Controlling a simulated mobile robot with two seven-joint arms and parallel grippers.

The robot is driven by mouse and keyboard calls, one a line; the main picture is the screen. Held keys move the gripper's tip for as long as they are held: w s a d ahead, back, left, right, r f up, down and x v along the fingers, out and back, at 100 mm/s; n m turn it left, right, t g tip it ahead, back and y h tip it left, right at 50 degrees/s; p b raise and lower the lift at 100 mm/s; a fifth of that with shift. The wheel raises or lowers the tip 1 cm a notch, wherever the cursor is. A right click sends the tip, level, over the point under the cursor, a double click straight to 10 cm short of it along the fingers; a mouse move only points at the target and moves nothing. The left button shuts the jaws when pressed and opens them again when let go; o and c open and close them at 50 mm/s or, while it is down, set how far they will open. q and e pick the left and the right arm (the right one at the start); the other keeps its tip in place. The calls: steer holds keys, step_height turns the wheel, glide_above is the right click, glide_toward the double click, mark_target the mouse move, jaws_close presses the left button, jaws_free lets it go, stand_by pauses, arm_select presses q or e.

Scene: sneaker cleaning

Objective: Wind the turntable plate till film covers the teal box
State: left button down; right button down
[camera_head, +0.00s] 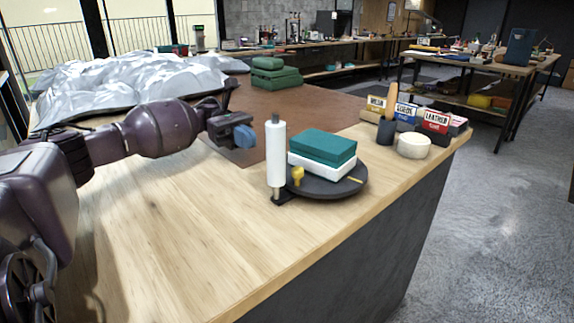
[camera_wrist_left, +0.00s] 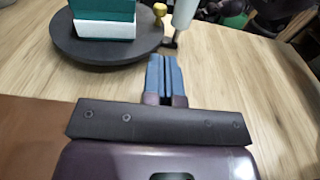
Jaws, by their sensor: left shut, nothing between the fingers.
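A dark round turntable plate (camera_head: 332,187) stands on the wooden table near its right edge. On it rests a box with a teal top (camera_head: 322,146) and a white lower part. A white film roll (camera_head: 276,160) stands upright on a small dark base at the plate's left. A yellow knob (camera_head: 297,175) is on the plate near the roll. My left gripper (camera_head: 243,136) is shut and empty, left of the roll and apart from it. In the left wrist view its blue fingers (camera_wrist_left: 165,75) are together, short of the plate (camera_wrist_left: 100,52). My right gripper is not in view.
Small labelled boxes (camera_head: 407,116), a dark cup with a wooden handle (camera_head: 386,131) and a cream round item (camera_head: 413,146) stand right of the turntable. A crumpled silver sheet (camera_head: 130,80) and green stacked cases (camera_head: 273,74) lie farther back. The front-left tabletop is clear.

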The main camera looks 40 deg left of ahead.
mark_target(294, 168)
arm_select(q)
steer(key=d, duration=0.8)
steer(key=d+f, duration=0.1)
steer(key=d, duration=0.3)
steer(key=shift+s+b, duration=0.35)
steer(key=shift+b, duration=0.05)
steer(key=shift+d, duration=0.15)
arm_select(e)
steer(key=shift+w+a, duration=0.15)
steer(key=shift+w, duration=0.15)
